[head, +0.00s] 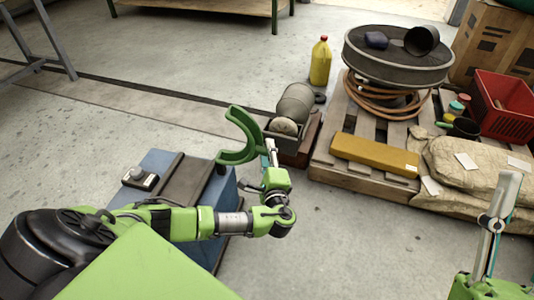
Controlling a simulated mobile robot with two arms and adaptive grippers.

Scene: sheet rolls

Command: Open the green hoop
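The green hoop (249,142) is a C-shaped band standing up at the far end of a blue bench (228,222). Its open side faces left in the head view. My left gripper (270,150) is at the right of the hoop's lower part, very close to it. The view does not show whether it touches the hoop or whether its fingers are open or shut. My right gripper (507,185) points up at the lower right, away from the hoop. Its finger opening is not clear.
A grey roll (296,104) lies in a cradle just beyond the hoop. A yellow jug (320,62) stands behind. The floor at the left is mostly clear.

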